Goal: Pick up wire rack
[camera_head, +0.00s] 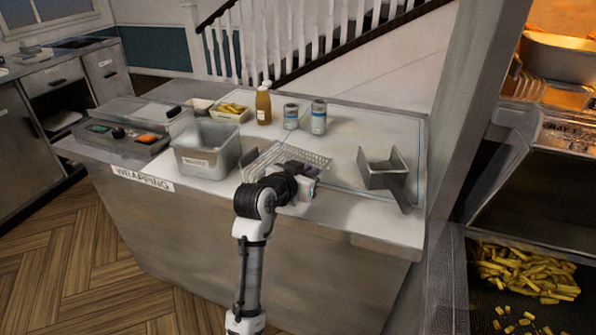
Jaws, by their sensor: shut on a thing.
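The wire rack (310,156) is a pale, flat mesh panel over the white counter, just behind my gripper. It looks slightly tilted, and I cannot tell whether it still touches the counter. My gripper (304,171) is at the rack's near right side and shut on it. My own wrist and the dark jaws hide the near part of the rack, and the fingertips are hard to make out.
A metal bin (206,149) stands left of the rack and a metal scoop (384,170) stands right. Behind are a sauce bottle (263,107), two cans (318,118) and a fries tray (231,112). A pillar (457,110) rises at the right end.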

